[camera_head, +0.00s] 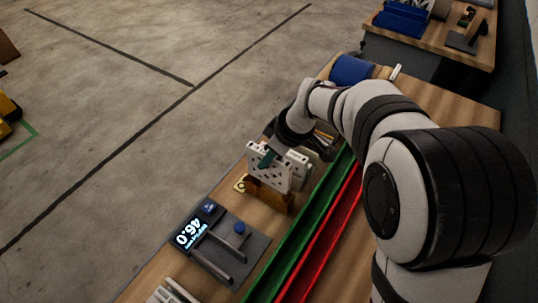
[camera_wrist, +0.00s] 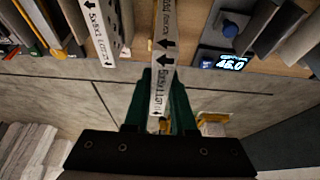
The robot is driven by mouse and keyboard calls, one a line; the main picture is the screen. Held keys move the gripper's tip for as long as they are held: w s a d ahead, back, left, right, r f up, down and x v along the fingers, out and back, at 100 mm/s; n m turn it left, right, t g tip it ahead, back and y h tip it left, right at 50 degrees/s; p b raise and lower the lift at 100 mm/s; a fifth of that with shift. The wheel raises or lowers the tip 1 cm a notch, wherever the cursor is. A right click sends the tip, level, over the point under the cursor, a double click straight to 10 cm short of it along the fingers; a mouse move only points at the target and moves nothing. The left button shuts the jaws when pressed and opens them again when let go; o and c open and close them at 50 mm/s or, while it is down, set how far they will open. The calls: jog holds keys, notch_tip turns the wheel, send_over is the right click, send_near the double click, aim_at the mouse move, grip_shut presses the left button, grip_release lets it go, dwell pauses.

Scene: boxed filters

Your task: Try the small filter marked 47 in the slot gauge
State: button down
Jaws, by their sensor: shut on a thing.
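My gripper (camera_head: 266,158) is shut on a thin white filter (camera_wrist: 162,40), its green fingers (camera_wrist: 163,88) on either side of the filter's edge in the wrist view. The printed edge shows arrows and small text; I cannot read a 47 on it. In the head view, white perforated filters (camera_head: 283,176) stand at my gripper over a brown holder (camera_head: 268,197); whether the held one touches the holder is unclear. The slot gauge (camera_head: 246,266), a dark plate with upright bars and a blue knob, lies nearer the camera. Its display (camera_head: 191,233) reads 46.0.
A second labelled filter (camera_wrist: 97,28) stands left of the held one in the wrist view. A green channel (camera_head: 309,221) and a red channel (camera_head: 327,233) run along the bench. A blue roll (camera_head: 351,70) lies at the far end. Another bench (camera_head: 440,38) stands behind.

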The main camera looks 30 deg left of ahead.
aim_at(269, 176)
jog(key=shift+f, duration=4)
dwell(1.8)
jog(key=shift+r, duration=0.1)
dwell(0.9)
jog(key=shift+r, duration=4.1)
